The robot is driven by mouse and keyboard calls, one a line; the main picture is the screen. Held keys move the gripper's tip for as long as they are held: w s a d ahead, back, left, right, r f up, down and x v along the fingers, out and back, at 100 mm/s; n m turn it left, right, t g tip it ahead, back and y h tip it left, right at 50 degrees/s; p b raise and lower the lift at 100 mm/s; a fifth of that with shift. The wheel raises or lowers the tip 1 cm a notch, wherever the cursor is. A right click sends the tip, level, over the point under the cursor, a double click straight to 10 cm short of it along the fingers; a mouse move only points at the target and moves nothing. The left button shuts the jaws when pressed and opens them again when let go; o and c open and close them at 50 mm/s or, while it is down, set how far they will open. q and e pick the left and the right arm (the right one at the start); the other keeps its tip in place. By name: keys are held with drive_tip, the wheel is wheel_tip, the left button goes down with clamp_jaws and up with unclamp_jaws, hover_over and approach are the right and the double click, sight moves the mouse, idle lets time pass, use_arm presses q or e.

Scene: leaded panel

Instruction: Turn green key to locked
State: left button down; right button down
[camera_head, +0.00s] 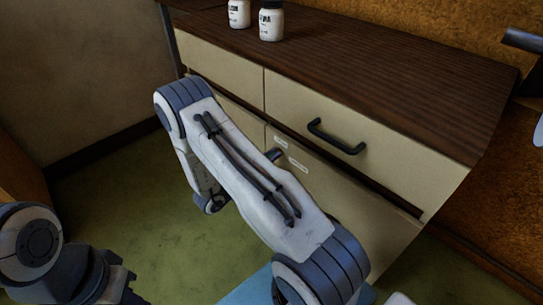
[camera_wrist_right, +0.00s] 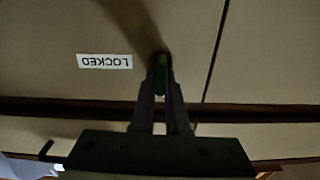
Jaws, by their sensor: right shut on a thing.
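The green key (camera_wrist_right: 161,74) stands at the cabinet front in the right wrist view, its visible part upright in that picture. My right gripper (camera_wrist_right: 161,88) is shut on it, and the fingers cover its sides. A white LOCKED label (camera_wrist_right: 105,61) shows upside down, left of the key and apart from it. In the head view my right arm crosses in front of the cabinet and hides the key; a dark tip (camera_head: 275,154) shows beside the arm, near two small pale labels (camera_head: 298,164). My left arm's dark end (camera_head: 108,282) is at the lower left, its jaws unclear.
The cabinet (camera_head: 340,190) has cream fronts and a dark wooden top (camera_head: 400,75). A black drawer handle (camera_head: 336,137) sticks out right of my right arm. Two white bottles (camera_head: 271,22) stand at the back of the top. Green floor (camera_head: 130,220) is free to the left.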

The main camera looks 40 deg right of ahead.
drive_tip(key=m, duration=0.3)
drive_tip(key=shift+s+m, duration=0.2)
drive_tip(key=shift+m, duration=0.1)
drive_tip(key=shift+s+f+m+b, duration=0.1)
drive_tip(key=shift+f+m+b, duration=0.1)
drive_tip(key=shift+m, duration=1.95)
drive_tip(key=shift+s+f+m+b, duration=0.1)
drive_tip(key=shift+s+f+m, duration=0.05)
drive_tip(key=shift+m, duration=1.95)
drive_tip(key=shift+s+f+m+b, duration=0.1)
drive_tip(key=shift+f+m+b, duration=0.1)
drive_tip(key=shift+m, duration=1.95)
drive_tip(key=c, duration=0.9)
unclamp_jaws()
